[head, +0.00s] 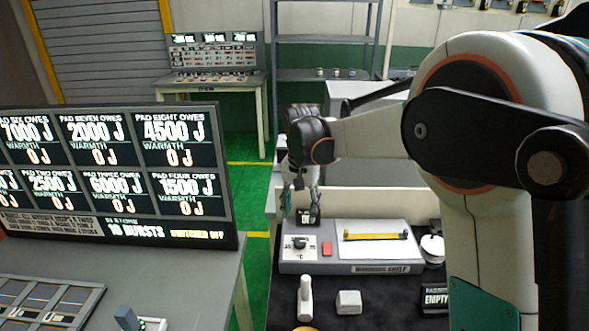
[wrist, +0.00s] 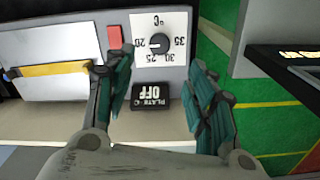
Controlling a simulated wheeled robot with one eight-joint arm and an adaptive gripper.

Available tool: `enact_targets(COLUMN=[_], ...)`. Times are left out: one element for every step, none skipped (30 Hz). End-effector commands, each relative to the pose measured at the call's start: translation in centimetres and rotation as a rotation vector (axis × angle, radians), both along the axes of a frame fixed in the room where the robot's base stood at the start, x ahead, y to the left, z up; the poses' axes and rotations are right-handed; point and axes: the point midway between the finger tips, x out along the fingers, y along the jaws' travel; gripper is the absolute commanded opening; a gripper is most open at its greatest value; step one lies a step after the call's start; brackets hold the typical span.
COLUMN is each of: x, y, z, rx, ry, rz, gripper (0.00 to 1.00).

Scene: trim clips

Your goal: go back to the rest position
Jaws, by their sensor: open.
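My gripper (head: 300,193) hangs from my arm above the back edge of the grey warming shelf unit (head: 345,268). In the wrist view my gripper (wrist: 165,105) is open, its two teal fingers wide apart with nothing between them. Beyond the fingers are a dial (wrist: 159,43) marked in °C and a small black sign (wrist: 150,96) reading "PLATE OFF". The fingers appear apart from both.
A red block (wrist: 115,37) and a white plate with a yellow bar (wrist: 55,70) are on the unit. A white handled tool (head: 305,298) and a white block (head: 348,302) lie in front. A display board (head: 110,165) stands left; green floor (head: 252,215) lies between tables.

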Motion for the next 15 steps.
enact_targets(x=[-0.2,-0.3,-0.6,-1.0,-1.3,-1.9,-2.4,-3.0,-3.7,-4.3,-5.0,-5.8,-6.4,-7.1,-8.0], y=[-0.2,-0.3,-0.6,-0.9,-1.3,-1.8,-2.2,-2.7,-3.4,-3.8,-4.3,-4.9,-5.4,-5.8,-6.4], z=[0.2,0.4,0.8,1.1,1.5,2.2,2.7,3.2,3.9,4.4,4.9,5.5,5.9,6.2,6.7], rx=[0.001,0.002,0.004,0.004,0.007,0.01,0.011,0.014,0.016,0.019,0.019,0.021,0.022,0.023,0.023], ry=[-0.003,-0.007,-0.014,-0.021,-0.029,-0.044,-0.055,-0.069,-0.086,-0.101,-0.114,-0.133,-0.146,-0.161,-0.179], rz=[0.001,0.003,0.006,0.009,0.014,0.022,0.028,0.035,0.044,0.052,0.06,0.07,0.078,0.084,0.095], gripper=[0.51,0.51,0.51,0.51,0.51,0.51,0.51,0.51,0.51,0.51,0.51,0.51,0.51,0.51,0.51])
